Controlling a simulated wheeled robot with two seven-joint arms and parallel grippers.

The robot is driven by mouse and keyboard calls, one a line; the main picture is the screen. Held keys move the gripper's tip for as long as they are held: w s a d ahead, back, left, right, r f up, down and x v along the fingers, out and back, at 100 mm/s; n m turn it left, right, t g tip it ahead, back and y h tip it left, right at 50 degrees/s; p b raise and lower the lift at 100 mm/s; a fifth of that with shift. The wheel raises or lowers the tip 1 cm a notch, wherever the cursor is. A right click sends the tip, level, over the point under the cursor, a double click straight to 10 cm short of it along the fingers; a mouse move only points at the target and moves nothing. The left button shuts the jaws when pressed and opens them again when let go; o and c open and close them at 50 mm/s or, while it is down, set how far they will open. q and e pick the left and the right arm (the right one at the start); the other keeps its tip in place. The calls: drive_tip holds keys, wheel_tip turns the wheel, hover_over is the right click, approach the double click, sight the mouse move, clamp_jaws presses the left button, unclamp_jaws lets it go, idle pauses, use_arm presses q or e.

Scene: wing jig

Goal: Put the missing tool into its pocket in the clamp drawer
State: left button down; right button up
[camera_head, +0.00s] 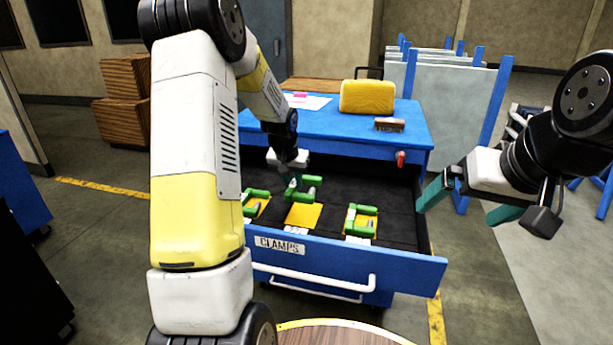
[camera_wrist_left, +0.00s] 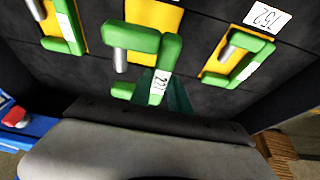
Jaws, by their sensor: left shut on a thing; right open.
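The blue clamp drawer (camera_head: 400,268), labelled CLAMPS, is pulled open and has a dark lining. My left gripper (camera_head: 291,181) is shut on a green clamp (camera_head: 311,182), held at the far side of the bare yellow middle pocket (camera_head: 303,217). In the left wrist view the held clamp (camera_wrist_left: 168,52) carries a number label and partly covers the yellow pocket (camera_wrist_left: 155,14); its height above the lining is hard to tell. Green clamps lie in the left pocket (camera_head: 250,208) and right pocket (camera_head: 361,219). My right gripper (camera_head: 470,202) is open and empty, right of the drawer.
The blue bench top (camera_head: 345,123) behind the drawer carries a yellow block (camera_head: 367,97), a brush (camera_head: 390,125) and papers (camera_head: 308,102). A red item (camera_head: 400,158) sits at its front edge. The drawer's right part is clear. Wooden crates (camera_head: 123,105) stand behind left.

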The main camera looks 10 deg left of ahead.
use_arm(q)
drive_tip(key=shift+f, duration=3.45)
drive_tip(key=shift+f, duration=0.55)
drive_tip(key=c, duration=1.1)
unclamp_jaws()
drive_tip(key=shift+s, duration=0.1)
drive_tip(key=shift+c, duration=0.2)
drive_tip(key=shift+r, duration=0.1)
